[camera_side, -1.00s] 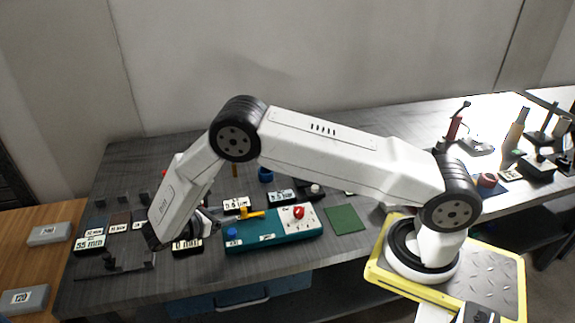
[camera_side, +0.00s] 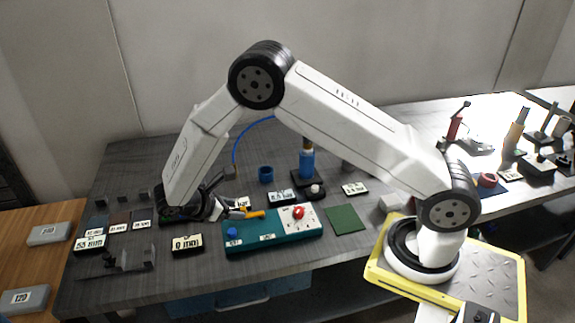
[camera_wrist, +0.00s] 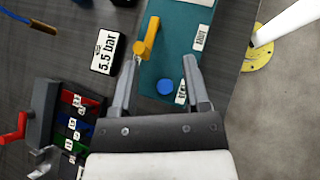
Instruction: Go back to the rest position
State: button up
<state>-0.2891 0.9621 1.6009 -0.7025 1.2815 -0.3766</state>
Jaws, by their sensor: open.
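My gripper (camera_side: 232,208) is at the end of my raised white arm, above the left part of the grey table (camera_side: 140,180). In the wrist view my gripper (camera_wrist: 160,75) has its two fingers apart with nothing held between them. Below the fingers is a teal control box with a blue button (camera_wrist: 165,87) and a yellow lever (camera_wrist: 150,38). The teal box (camera_side: 270,240) also shows in the side view, with a red knob (camera_side: 298,212) at its right end.
A "5.5 bar" display (camera_wrist: 107,52) lies left of the box. A "0 mm" display (camera_side: 187,244) and a dark clamp fixture (camera_side: 115,262) are near the front edge. A blue and orange bottle (camera_side: 307,160) stands behind. A green mat (camera_side: 345,219) lies to the right.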

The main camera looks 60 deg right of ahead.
jog(key=s+d+r+m+t+y, duration=0.1)
jog(key=s+r+m+t+y, duration=0.5)
jog(key=s+r+m+y, duration=0.3)
jog(key=s+r+m, duration=0.1)
jog(key=s+m, duration=0.2)
jog(key=s, duration=0.2)
jog(key=shift+m, duration=0.4)
